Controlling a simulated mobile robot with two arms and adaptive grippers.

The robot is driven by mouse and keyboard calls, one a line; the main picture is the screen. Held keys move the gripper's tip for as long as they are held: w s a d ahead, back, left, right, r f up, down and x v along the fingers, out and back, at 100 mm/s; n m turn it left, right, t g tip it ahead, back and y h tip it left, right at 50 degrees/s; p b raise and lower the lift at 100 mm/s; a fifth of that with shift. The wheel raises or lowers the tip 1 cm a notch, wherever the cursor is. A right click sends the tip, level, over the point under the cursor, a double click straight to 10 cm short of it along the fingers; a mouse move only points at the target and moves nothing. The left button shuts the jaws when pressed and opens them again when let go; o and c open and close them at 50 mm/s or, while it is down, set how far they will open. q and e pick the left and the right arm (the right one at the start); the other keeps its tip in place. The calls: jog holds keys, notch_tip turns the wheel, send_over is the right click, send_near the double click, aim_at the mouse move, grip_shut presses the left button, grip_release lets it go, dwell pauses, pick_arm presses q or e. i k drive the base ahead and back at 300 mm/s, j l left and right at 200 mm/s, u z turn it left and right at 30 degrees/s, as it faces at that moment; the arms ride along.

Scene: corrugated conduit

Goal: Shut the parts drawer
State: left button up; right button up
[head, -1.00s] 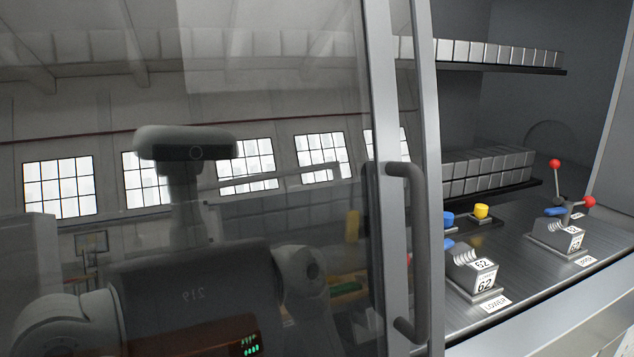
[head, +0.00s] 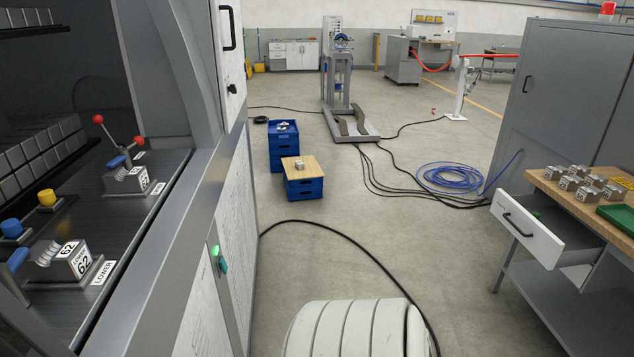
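The parts drawer (head: 545,226) is at the right of the head view, under a wooden-topped workbench (head: 549,184). It is pulled out, with its white front facing left and a dark bar handle (head: 516,224) on that front. A little green shows inside it. A white ribbed part of my own body stands at the bottom centre. Neither of my grippers is in view.
Metal blocks (head: 580,182) and a green tray (head: 618,216) lie on the bench. A grey cabinet (head: 562,110) stands behind it. The machine with levers (head: 124,175) fills the left. Floor between is open, crossed by a black cable (head: 345,233); a blue hose coil (head: 452,177) lies further back.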

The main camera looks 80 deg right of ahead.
aim_at(554, 222)
jog(key=k+l+z, duration=0.15)
jog(key=k+z, duration=0.45)
jog(key=z, duration=1.8)
jog(key=i+j+z, duration=0.2)
jog(key=z, duration=0.3)
jog(key=i+j+z, duration=0.1)
jog(key=j+z, duration=0.15)
jog(key=z, duration=0.2)
jog(key=i+j+z, duration=0.1)
jog(key=j+z, duration=0.2)
jog(key=z, duration=0.2)
jog(key=i+j, duration=0.1)
jog(key=j, duration=0.2)
